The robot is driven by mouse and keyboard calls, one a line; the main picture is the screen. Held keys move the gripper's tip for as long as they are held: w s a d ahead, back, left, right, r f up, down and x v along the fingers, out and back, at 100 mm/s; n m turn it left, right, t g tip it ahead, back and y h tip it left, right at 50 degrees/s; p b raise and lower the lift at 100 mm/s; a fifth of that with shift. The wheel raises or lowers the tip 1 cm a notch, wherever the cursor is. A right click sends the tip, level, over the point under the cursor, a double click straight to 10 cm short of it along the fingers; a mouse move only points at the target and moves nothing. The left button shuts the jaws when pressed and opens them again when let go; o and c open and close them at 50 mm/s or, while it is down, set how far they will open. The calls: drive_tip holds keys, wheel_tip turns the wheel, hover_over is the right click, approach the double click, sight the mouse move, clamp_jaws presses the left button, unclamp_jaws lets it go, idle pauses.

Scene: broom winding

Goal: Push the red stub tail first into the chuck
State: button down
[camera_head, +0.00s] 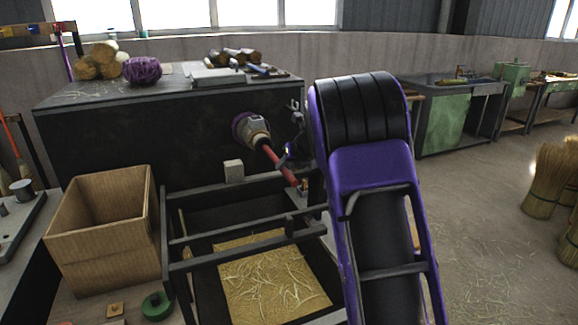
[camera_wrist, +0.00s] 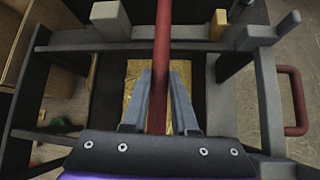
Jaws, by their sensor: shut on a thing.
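The red stub (camera_head: 280,166) slants from upper left to lower right in the head view, above the frame. Its upper end meets the front of the chuck (camera_head: 252,131), a grey and purple fitting on the dark machine face. I cannot tell how deep it sits. In the wrist view the red stub (camera_wrist: 162,35) runs up the middle, out of the top edge. My gripper (camera_wrist: 160,95) is shut on it, with one grey finger on each side. In the head view my purple and black arm hides much of the gripper.
Dark rails (camera_head: 250,257) cross over a bin of straw (camera_head: 270,280) below the stub. A grey block (camera_head: 233,171) stands on the rear rail. An open wooden box (camera_head: 103,225) stands to the left. A red handle (camera_wrist: 297,102) shows at right in the wrist view.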

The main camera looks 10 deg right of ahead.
sight(273, 154)
drive_tip(key=shift+w+a+p, duration=0.15)
drive_tip(key=shift+w+p, duration=0.15)
drive_tip(key=shift+w, duration=0.45)
drive_tip(key=shift+w+a+p, duration=0.15)
drive_tip(key=shift+w+p, duration=0.15)
drive_tip(key=shift+w, duration=0.45)
drive_tip(key=shift+w+a+r+p, duration=0.15)
drive_tip(key=shift+w+p, duration=0.35)
drive_tip(key=shift+p, duration=0.25)
drive_tip(key=w+p, duration=0.1)
drive_tip(key=p, duration=0.1)
drive_tip(key=w+p, duration=0.2)
drive_tip(key=shift+w+a, duration=0.1)
drive_tip(key=shift+a, duration=0.2)
drive_tip(key=shift+w+f, duration=0.25)
drive_tip(key=shift+w, duration=0.05)
drive_tip(key=shift+w+a, duration=0.2)
drive_tip(key=shift+w, duration=0.55)
drive_tip(key=c, duration=0.6)
unclamp_jaws()
